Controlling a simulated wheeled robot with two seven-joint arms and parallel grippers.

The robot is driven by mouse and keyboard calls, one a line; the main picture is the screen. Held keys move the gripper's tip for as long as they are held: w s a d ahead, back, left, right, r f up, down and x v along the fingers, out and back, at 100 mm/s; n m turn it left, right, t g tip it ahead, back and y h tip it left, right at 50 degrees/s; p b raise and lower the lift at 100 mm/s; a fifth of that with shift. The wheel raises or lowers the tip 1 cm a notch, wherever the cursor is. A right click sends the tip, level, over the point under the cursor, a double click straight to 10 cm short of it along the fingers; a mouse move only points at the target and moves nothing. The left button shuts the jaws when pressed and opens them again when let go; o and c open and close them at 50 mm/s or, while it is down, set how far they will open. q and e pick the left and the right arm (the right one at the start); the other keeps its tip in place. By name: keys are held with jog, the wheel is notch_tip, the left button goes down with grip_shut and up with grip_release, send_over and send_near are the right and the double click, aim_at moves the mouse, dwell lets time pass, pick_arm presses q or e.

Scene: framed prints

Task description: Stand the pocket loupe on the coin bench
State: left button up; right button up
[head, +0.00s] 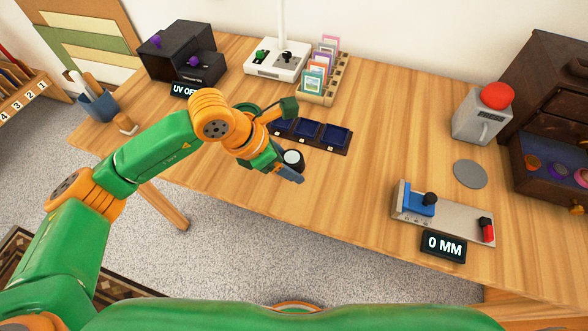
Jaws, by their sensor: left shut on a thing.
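My left gripper (290,170) is shut on a small dark cylinder with a pale round top, which looks like the pocket loupe (293,158). The gripper and loupe show over the wooden coin bench (350,185), just in front of a dark tray with blue compartments. I cannot tell whether the loupe touches the bench top. The fingers hide part of its side. My right gripper is not in view.
The blue-celled tray (329,147) lies close behind the gripper. A measuring device (442,212) with a "0 MM" display, a grey disc (470,174) and a red-topped grey box (482,115) stand at right. Bare wood lies between tray and device.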

pick_arm(q)
jog(key=f, duration=0.3)
jog(key=d+f+p, duration=0.1)
jog(key=shift+w+f, duration=0.25)
jog(key=shift+f, duration=0.1)
jog(key=shift+f, duration=0.1)
jog(key=o, duration=0.9)
jog(key=shift+f, duration=0.1)
jog(key=o, duration=0.5)
jog(key=shift+c, duration=0.2)
